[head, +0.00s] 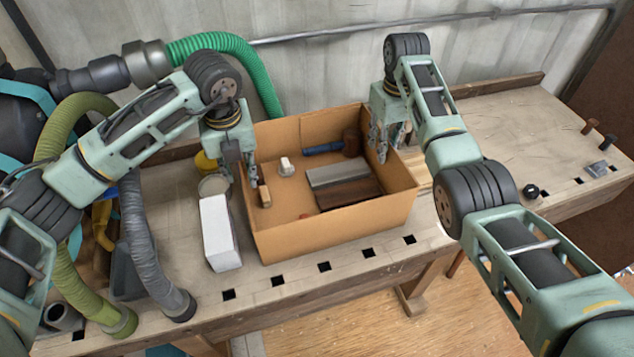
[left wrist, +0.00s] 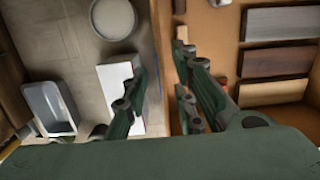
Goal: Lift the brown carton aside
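The brown carton (head: 335,235) is an open-topped box standing on the workbench, with tools and blocks inside. My left gripper (head: 241,178) is at its left wall. In the left wrist view the left gripper's fingers (left wrist: 163,80) are apart, one on each side of the carton's left wall (left wrist: 162,60), with a gap to it. My right gripper (head: 389,150) is at the carton's right wall. One of its fingers hangs inside the carton; the other is partly hidden behind the wall, and the fingers look apart.
A white box (head: 219,232) stands close to the carton's left side, with a round tin (head: 213,185) behind it. A grey bin (left wrist: 50,108) is further left. Inside the carton are a mallet (head: 350,142) and several blocks. The bench's right part (head: 500,125) is largely clear.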

